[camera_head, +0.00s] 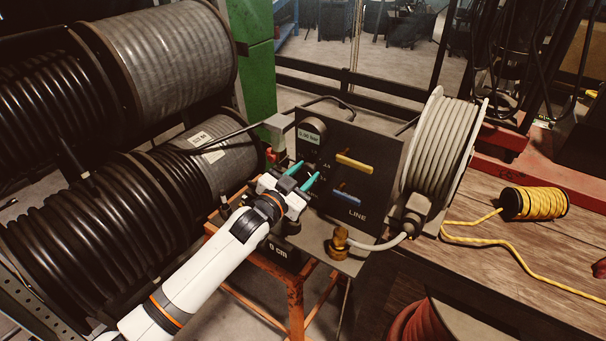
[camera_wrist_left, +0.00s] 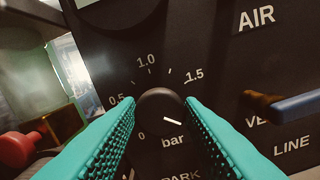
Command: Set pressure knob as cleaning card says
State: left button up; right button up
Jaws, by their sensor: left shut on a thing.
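The black panel (camera_head: 372,152) faces me, with a yellow lever (camera_head: 354,163) above a blue lever (camera_head: 346,197). My left gripper (camera_head: 301,177) is at the panel's left part. In the left wrist view its teal fingers (camera_wrist_left: 160,118) are shut on the round black pressure knob (camera_wrist_left: 158,102), one on each side. The knob's white mark points right and slightly down, past the 1.5 side of the scale. The 0, 0.5, 1.0 and 1.5 labels show. The right finger hides part of the scale. I cannot make out a cleaning card.
A small display (camera_head: 308,136) at the panel's upper left has text too small to read surely. A grey hose reel (camera_head: 440,145) is right of the panel, a brass fitting (camera_head: 339,243) below it. Large hose drums (camera_head: 100,210) crowd the left. Yellow rope (camera_head: 535,203) lies on the bench.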

pick_arm(q)
jog(key=shift+f+m, duration=0.15)
jog(key=shift+m, duration=0.45)
jog(key=o, duration=0.9)
jog(key=shift+o, duration=0.2)
jog(key=b+v, duration=0.2)
jog(key=v, duration=1)
